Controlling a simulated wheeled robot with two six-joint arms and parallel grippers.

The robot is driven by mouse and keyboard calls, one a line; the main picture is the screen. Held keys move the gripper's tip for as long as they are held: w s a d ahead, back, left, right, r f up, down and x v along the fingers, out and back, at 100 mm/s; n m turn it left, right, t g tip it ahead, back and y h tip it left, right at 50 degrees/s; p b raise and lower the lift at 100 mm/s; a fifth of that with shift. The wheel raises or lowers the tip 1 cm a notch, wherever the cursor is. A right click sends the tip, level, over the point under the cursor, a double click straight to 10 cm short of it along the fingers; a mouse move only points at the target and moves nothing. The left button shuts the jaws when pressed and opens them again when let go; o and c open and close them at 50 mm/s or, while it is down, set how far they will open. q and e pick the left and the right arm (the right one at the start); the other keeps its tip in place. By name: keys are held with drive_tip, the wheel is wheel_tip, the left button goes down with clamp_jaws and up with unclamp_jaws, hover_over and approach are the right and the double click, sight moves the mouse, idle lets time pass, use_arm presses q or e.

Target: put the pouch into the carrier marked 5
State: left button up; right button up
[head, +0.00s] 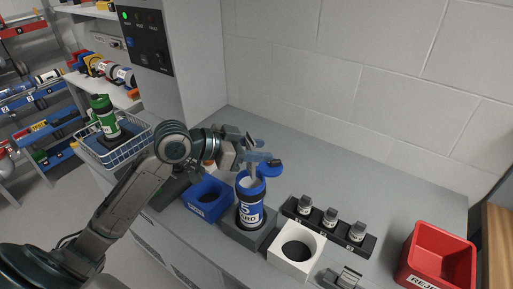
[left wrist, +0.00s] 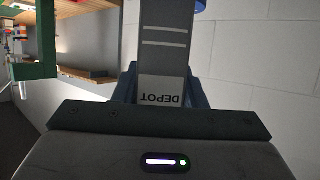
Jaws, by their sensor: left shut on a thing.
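The carrier marked 5 (head: 249,212) is a blue tube with a white label, standing upright in a dark grey block. Its blue cap (head: 270,168) is swung open at the right of its mouth. My left gripper (head: 259,160) is just above the mouth, shut on the pouch. In the left wrist view the pouch (left wrist: 164,55) is a grey strip with pale lines and a white DEPOT label. In the head view only a small pale part of the pouch (head: 256,180) shows, at the mouth. I cannot tell how deep it reaches. My right gripper is not in view.
A blue holder (head: 207,199) and a white holder (head: 297,247) flank the grey block. A black rack (head: 328,227) with small bottles stands behind. A red bin (head: 437,258) is at right. A wire basket (head: 113,145) with a green carrier (head: 104,115) is at left.

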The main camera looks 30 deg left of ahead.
sight(248, 167)
use_arm(q)
drive_tip(key=shift+s+f, duration=0.15)
drive_tip(key=shift+f, duration=0.1)
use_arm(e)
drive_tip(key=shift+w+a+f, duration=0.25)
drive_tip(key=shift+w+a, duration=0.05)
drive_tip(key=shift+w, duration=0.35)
